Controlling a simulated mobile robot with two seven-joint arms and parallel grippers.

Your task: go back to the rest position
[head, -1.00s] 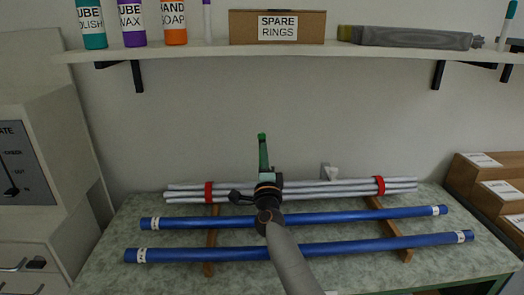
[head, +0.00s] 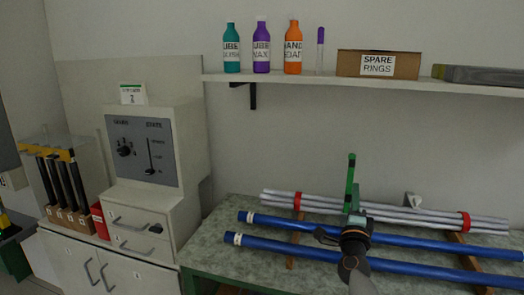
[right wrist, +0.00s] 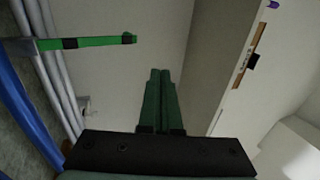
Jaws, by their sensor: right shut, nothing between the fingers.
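My right gripper (head: 357,214) is over the blue and grey rods in the head view, its wrist in front of them. In the right wrist view its two green fingers (right wrist: 160,90) lie together, shut, with nothing between them. My left gripper is in neither view. Two blue rods (head: 420,240) with white end labels lie across wooden supports (head: 289,262) on the bench. Behind them lies a bundle of grey rods (head: 385,206) with red bands.
A green upright post (head: 351,170) stands close by the rods and my right gripper. A shelf (head: 300,76) with bottles and a SPARE RINGS box (head: 378,64) hangs above. A control cabinet (head: 150,160) and a rack of dark rods (head: 58,180) stand left.

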